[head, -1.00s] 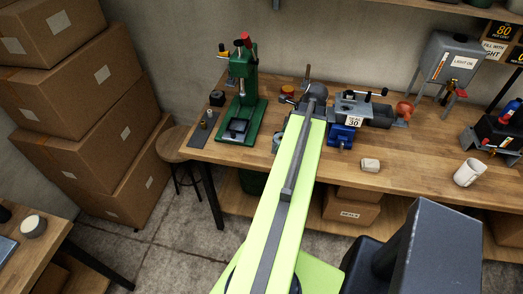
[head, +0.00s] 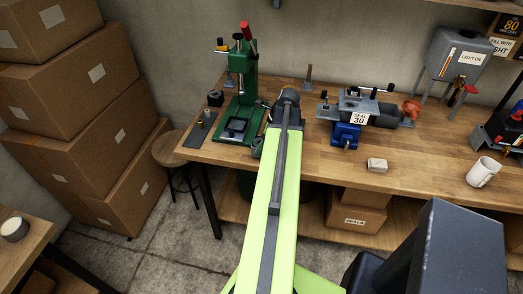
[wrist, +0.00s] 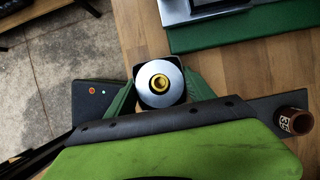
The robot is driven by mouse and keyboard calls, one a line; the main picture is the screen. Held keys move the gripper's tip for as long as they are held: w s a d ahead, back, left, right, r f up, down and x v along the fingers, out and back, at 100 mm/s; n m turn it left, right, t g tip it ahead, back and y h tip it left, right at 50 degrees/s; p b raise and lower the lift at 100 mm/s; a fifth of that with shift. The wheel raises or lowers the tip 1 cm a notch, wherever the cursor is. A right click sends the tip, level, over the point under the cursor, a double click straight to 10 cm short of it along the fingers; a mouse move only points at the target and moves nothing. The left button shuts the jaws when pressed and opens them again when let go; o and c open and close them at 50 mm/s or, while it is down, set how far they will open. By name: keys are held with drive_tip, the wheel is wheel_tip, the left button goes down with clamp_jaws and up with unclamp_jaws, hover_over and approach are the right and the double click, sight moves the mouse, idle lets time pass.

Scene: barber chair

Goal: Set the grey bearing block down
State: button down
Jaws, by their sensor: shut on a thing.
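My gripper (wrist: 160,88) is shut on the bearing block (wrist: 144,99), with one green finger on each side of it. The block has a dark housing, a bright steel ring on its face and a yellow centre. In the wrist view it is over the wooden workbench (wrist: 230,73), beside the green press base (wrist: 240,32). Whether it touches the wood cannot be told. In the head view my arm reaches over the workbench (head: 400,150) just right of the green press (head: 242,85). The gripper and block are mostly hidden there behind my arm.
A brown cylinder (wrist: 293,121) stands on a dark plate at lower right in the wrist view. The bench's front edge is close.

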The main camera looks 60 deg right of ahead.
drive_tip(key=shift+c, duration=1.9)
unclamp_jaws()
drive_tip(key=shift+f, duration=0.55)
drive_tip(key=p+v, duration=1.1)
drive_tip(key=v, duration=0.1)
drive_tip(key=shift+r, duration=0.2)
